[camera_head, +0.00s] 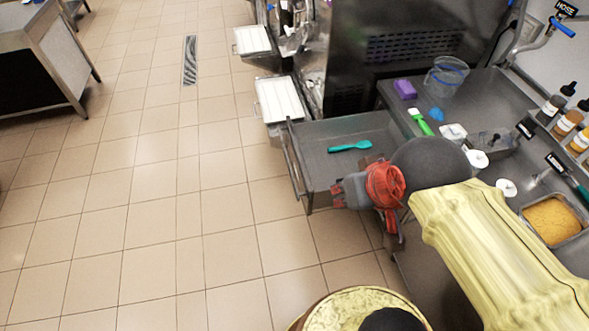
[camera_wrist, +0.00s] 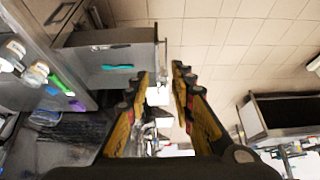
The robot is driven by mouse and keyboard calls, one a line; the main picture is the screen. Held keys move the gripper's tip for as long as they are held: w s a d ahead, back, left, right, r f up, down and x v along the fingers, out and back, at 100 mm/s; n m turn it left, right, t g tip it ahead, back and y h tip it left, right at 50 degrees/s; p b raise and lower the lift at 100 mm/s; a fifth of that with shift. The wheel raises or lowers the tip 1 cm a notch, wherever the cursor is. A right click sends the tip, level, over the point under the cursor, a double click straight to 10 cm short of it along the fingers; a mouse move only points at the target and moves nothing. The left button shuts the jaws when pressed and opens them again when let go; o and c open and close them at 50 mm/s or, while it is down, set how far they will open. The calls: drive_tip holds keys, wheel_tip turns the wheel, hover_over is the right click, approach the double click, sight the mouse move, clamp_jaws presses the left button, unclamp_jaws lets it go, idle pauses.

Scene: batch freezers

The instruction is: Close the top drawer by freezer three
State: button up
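The grey metal drawer (camera_head: 330,135) is pulled out from under the counter, with its front panel and bar handle (camera_head: 291,165) facing left. A teal spatula (camera_head: 350,146) lies inside it. The drawer also shows at upper left in the wrist view (camera_wrist: 85,65), with its handle (camera_wrist: 166,60) at its right end. My gripper (camera_head: 343,190) is over the drawer's near side in the head view, hiding part of it, and points left. In the wrist view its two fingers (camera_wrist: 160,78) are apart with nothing between them. Contact with the drawer cannot be told.
A large dark freezer (camera_head: 400,50) stands behind the drawer. White-lidded containers (camera_head: 280,98) stick out at its left. The counter (camera_head: 490,95) holds a purple block, a green tool, bottles and a food tray (camera_head: 553,218).

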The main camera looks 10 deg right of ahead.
drive_tip(key=a+f+n+g, duration=0.1)
drive_tip(key=a+f, duration=0.1)
drive_tip(key=f, duration=0.1)
drive_tip(key=w+a+f+g, duration=0.1)
drive_tip(key=a+f, duration=0.1)
drive_tip(key=f, duration=0.2)
drive_tip(key=a+f+n+g+b, duration=0.1)
drive_tip(key=a+f, duration=0.1)
drive_tip(key=f, duration=0.1)
drive_tip(key=shift+w+f+n+g, duration=0.2)
drive_tip(key=shift+f+n+g, duration=0.1)
drive_tip(key=shift+g, duration=0.1)
clamp_jaws()
drive_tip(key=w+a+f+n+t+h+b, duration=0.1)
drive_tip(key=w+f+n+h, duration=0.3)
drive_tip(key=f, duration=1)
drive_tip(key=w+f+n+t+h+b, duration=0.1)
drive_tip(key=w+f+n+t+h, duration=0.15)
drive_tip(key=f+h, duration=0.7)
drive_tip(key=w+a+f+n+h, duration=0.15)
drive_tip(key=f+n, duration=0.25)
drive_tip(key=f, duration=1.3)
drive_tip(key=w+a+m+t+y, duration=0.1)
drive_tip(key=w+a+m+t, duration=0.1)
drive_tip(key=w+a+t, duration=0.3)
drive_tip(key=w+a+m+t+y, duration=0.1)
drive_tip(key=w+m+t, duration=0.15)
drive_tip(key=w, duration=0.35)
drive_tip(key=s+d+b+x, duration=0.2)
drive_tip(key=x, duration=1.1)
